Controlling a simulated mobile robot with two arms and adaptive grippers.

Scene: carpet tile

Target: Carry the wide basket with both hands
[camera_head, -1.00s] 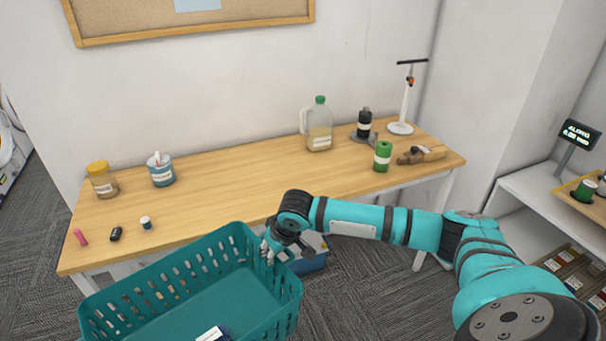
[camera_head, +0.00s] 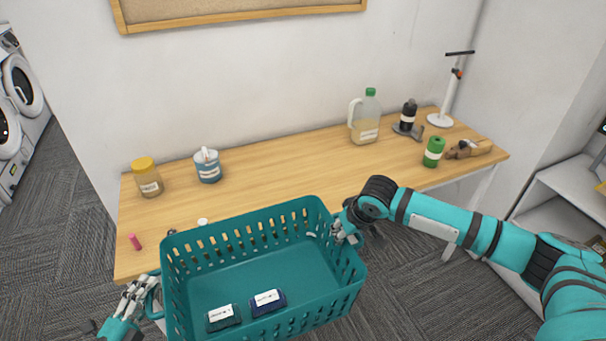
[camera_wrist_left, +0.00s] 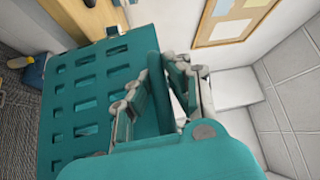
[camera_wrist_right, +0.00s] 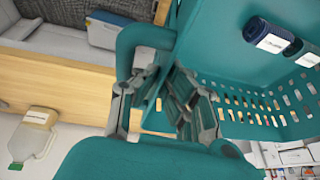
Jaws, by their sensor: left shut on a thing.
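The teal wide basket (camera_head: 357,292) is at the lower middle of the head view, before the table's front edge. It holds a dark green pack (camera_head: 223,317) and a dark blue pack (camera_head: 268,302), each with a white label. My left gripper (camera_head: 146,290) is shut on the handle at the basket's left end; the left wrist view shows the basket's slotted wall (camera_wrist_left: 80,105) beside the fingers. My right gripper (camera_head: 343,232) is at the right end. In the right wrist view its fingers close around the handle (camera_wrist_right: 143,38). What supports the basket underneath is hidden.
The wooden table (camera_head: 290,165) runs behind the basket. On it are a yellow-lidded jar (camera_head: 147,180), a blue tub (camera_head: 208,168), a green-capped jug (camera_head: 365,122) and a green can (camera_head: 433,152). White shelves (camera_head: 565,190) stand at right. Carpet is open at left.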

